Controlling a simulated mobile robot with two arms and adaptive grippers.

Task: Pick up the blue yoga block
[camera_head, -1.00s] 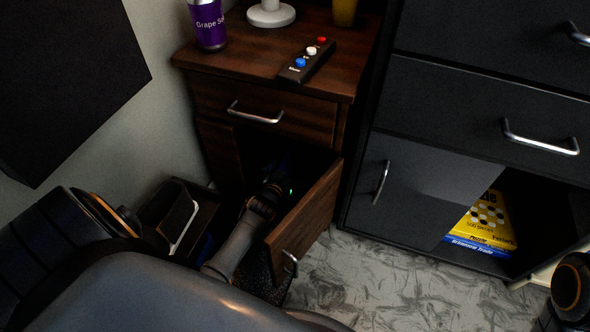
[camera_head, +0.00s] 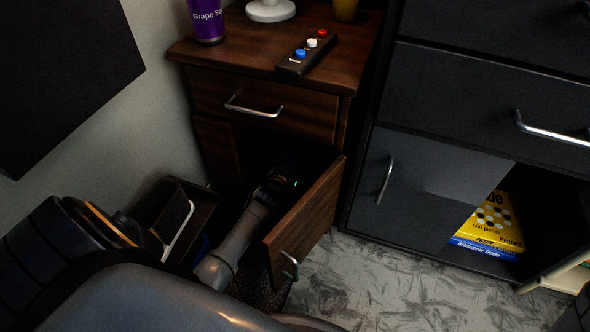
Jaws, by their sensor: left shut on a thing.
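My left arm reaches down into the open lower compartment of the brown wooden cabinet (camera_head: 265,98). My left gripper (camera_head: 287,172) is inside the dark opening, behind the open door (camera_head: 305,222), and is shut on the blue yoga block. The block is lost in the shadow there, and the fingertips are hardly visible. The wrist, with a small green light, shows at the opening. My right gripper is out of view.
The open door stands close to my left forearm. A dark bin (camera_head: 190,215) stands at the left by the wall. On the cabinet top are a purple can (camera_head: 207,20) and a button remote (camera_head: 308,52). A grey cabinet (camera_head: 420,190) with puzzle boxes (camera_head: 492,225) is at the right.

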